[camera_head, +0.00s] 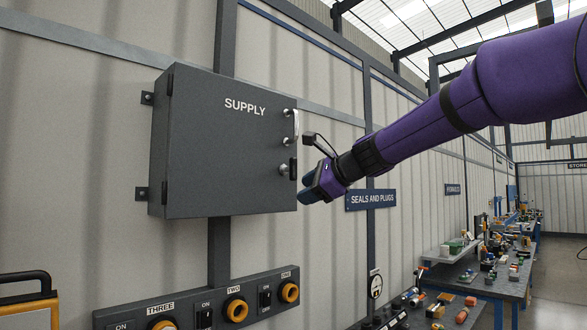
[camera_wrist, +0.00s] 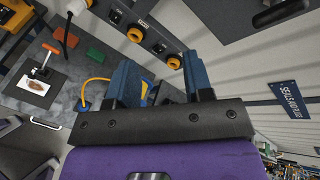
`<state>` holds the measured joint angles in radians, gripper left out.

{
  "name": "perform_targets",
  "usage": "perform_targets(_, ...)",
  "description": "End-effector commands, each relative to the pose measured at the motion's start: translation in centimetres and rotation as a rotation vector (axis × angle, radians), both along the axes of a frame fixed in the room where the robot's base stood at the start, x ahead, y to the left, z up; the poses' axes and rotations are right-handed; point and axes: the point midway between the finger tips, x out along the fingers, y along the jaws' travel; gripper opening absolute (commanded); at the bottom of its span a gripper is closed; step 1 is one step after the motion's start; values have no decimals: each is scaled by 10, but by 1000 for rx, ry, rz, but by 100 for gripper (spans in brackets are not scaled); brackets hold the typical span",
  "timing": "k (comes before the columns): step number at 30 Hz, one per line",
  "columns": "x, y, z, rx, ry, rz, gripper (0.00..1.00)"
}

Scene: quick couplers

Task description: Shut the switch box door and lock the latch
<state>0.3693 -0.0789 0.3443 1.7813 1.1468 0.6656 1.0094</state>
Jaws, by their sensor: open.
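The dark grey switch box (camera_head: 225,155), labelled SUPPLY, is mounted on the wall. Its door lies over the box front and looks shut or nearly shut; a small gap at the right edge cannot be ruled out. A metal handle (camera_head: 292,125) is on the door's right side. The latch (camera_head: 284,170) is below it, with a dark piece at its right; its lock state is unclear. My gripper (camera_head: 308,192) is just right of the door's lower right edge, apparently empty. In the wrist view its blue fingers (camera_wrist: 163,65) are spread apart, with the dark box (camera_wrist: 225,22) beyond.
Below the box, a panel with several orange-ringed sockets (camera_head: 236,310) runs along the wall. A SEALS AND PLUGS sign (camera_head: 370,199) is behind my arm. A cluttered workbench (camera_head: 480,285) stands at the right. The wrist view shows a grey bench top (camera_wrist: 65,75) at left.

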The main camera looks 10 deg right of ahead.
Motion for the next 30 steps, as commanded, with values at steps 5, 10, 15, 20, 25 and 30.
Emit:
perform_targets(5,75,-30,38,451,68,-147,47)
perform_targets(10,117,-59,61,762,120,-219,47)
perform_targets(15,132,-72,70,890,143,-243,47)
perform_targets(20,143,-67,70,900,146,-243,47)
perform_targets(25,166,-53,70,899,147,-243,47)
perform_targets(30,191,-38,70,896,146,-242,47)
